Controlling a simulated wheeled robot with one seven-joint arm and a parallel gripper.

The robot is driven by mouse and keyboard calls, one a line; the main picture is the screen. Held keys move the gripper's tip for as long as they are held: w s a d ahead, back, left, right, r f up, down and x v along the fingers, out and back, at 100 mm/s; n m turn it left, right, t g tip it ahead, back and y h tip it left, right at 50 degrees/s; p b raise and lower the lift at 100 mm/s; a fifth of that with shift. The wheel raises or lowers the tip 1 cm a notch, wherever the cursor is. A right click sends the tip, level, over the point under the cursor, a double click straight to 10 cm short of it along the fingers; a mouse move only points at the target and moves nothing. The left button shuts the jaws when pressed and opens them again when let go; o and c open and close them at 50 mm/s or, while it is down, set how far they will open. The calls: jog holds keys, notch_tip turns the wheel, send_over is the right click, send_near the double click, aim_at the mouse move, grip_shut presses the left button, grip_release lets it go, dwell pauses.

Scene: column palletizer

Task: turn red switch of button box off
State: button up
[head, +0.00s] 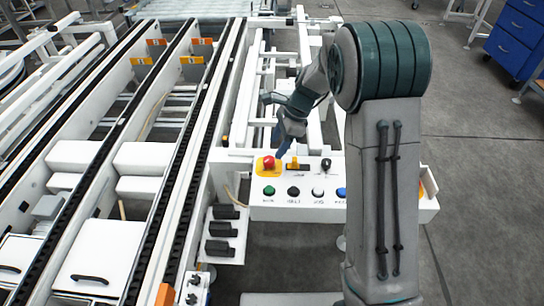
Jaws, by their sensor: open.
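The white button box (258,211) stands at the picture's middle, just right of the conveyor. A round red knob (269,162) sits on a yellow plate at the left of its top. Beside it is an orange switch (294,163) on a yellow base. A small black switch (326,165) stands further right. I cannot tell from this view which way the switches are set. My gripper (281,151) is open and hangs just behind and above the knob and the orange switch. Its fingers are small and partly unclear, and I cannot tell whether they touch anything.
Green (269,190), black (293,191), white (318,192) and blue (341,192) buttons line the box's front. Conveyor rails (175,170) run along the left. Black-handled parts (220,230) sit left of the box. A blue cabinet (516,38) stands far right; the floor between is clear.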

aim_at(270, 159)
jog(key=x, duration=0.6)
jog(key=shift+d, duration=0.1)
jog(key=c, duration=1)
